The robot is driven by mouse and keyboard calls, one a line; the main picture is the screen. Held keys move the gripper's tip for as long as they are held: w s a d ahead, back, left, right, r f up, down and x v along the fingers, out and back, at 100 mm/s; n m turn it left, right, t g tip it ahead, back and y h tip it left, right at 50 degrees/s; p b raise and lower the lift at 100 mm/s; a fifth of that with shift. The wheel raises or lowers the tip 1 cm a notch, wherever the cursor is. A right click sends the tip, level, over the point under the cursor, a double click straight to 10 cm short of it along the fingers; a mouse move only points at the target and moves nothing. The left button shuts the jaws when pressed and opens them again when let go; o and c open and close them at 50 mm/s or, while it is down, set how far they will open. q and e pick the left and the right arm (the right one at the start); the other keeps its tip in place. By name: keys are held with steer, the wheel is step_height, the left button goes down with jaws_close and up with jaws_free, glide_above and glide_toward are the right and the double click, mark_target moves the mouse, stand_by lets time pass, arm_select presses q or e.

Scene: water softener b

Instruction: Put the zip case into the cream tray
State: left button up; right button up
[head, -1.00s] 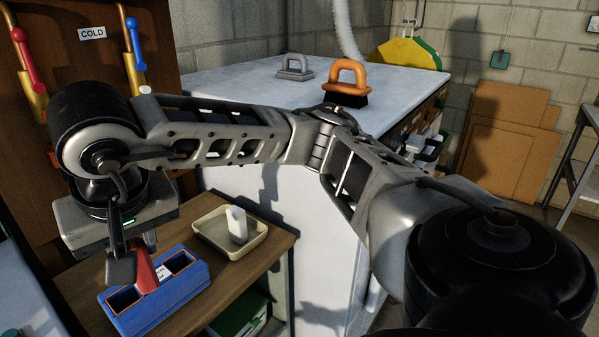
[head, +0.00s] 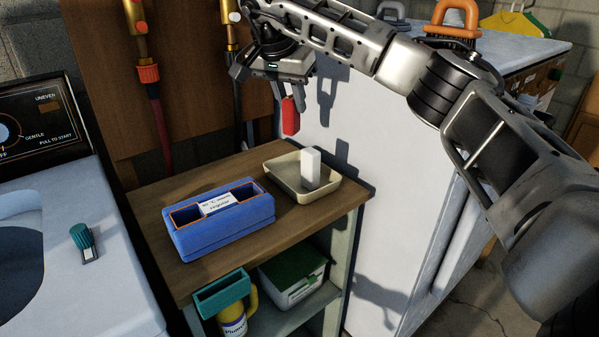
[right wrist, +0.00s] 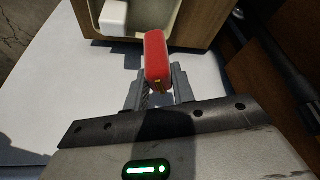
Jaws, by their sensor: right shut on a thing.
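The red zip case (head: 290,116) hangs upright in the head view, held by my right gripper (head: 289,92). My right gripper is shut on its upper end. The red case also shows between the fingers in the right wrist view (right wrist: 157,58). The cream tray (head: 331,196) sits on the wooden shelf top, below the case in the picture, with a clear gap between them. A white block (head: 311,168) stands upright in the tray's right part. The tray's edge and the white block also show at the top of the right wrist view. My left gripper is not in view.
A blue caddy (head: 228,232) with a white label and two empty-looking slots stands left of the tray. A white cabinet (head: 400,190) rises close on the tray's right. A washing machine (head: 100,235) is at left. The tray's left part is bare.

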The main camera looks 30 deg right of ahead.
mark_target(290, 136)
step_height(290, 136, down, 10)
steer(key=shift+d+r, duration=0.1)
steer(key=shift+r, duration=0.15)
steer(key=shift+f, duration=0.1)
steer(key=o, duration=0.7)
steer(key=shift+f, duration=0.1)
steer(key=shift+r, duration=0.45)
steer(key=v, duration=1.1)
steer(key=shift+r, duration=0.2)
steer(key=shift+s+f, duration=0.1)
steer(key=shift+s, duration=0.05)
